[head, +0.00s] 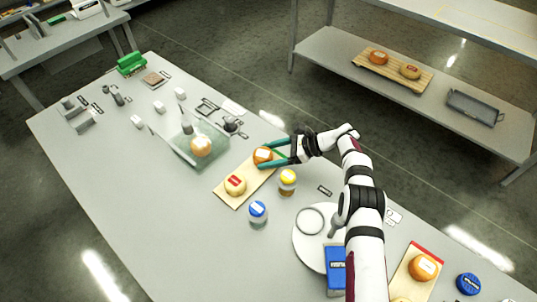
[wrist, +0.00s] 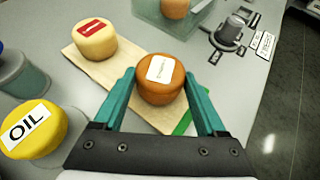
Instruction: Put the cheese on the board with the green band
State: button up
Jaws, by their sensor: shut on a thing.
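My gripper (wrist: 160,84) is shut on an orange-brown cheese wheel (wrist: 158,96) with a white label; its two teal fingers are on either side of it. The cheese also shows in the head view (head: 262,156). It is at the far end of a wooden board (wrist: 98,74), beside the green band (wrist: 182,123); whether it touches the wood I cannot tell. In the head view the board (head: 228,198) lies near the table's middle. A pale cheese with a red label (wrist: 95,40) sits on its other end.
A yellow-lidded oil jar (head: 288,177) and a blue-lidded jar (head: 258,209) stand close beside the board. A clear box (head: 184,160) with a cheese is behind it. A red-banded board (head: 408,279) with cheeses is at the lower right. The table's left front is clear.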

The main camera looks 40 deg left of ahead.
jog(key=shift+f, duration=0.1)
jog(key=o, duration=1.6)
jog(key=shift+c, duration=0.2)
jog(key=shift+d+r, duration=0.1)
jog(key=shift+r, duration=0.1)
jog(key=v, duration=1.2)
jog(key=s+d+r+n+t+h, duration=0.1)
jog(key=d+r+n+t+h, duration=0.15)
jog(key=d+r, duration=1)
jog(key=s+d+r+t+h, duration=0.2)
jog(key=s+d+r, duration=0.5)
jog(key=s+d, duration=0.25)
jog(key=s+d+f+n+t+h, duration=0.1)
jog(key=s+d+f+h, duration=0.1)
jog(key=s+d, duration=0.3)
jog(key=s+d+f+n+t+h, duration=0.1)
jog(key=s+d, duration=0.4)
jog(key=s, duration=0.9)
notch_tip(320, 180, down, 2)
jog(key=shift+s+d+f+n+h, duration=0.15)
jog(key=shift+d+n+h, duration=0.1)
jog(key=shift+n+h, duration=0.25)
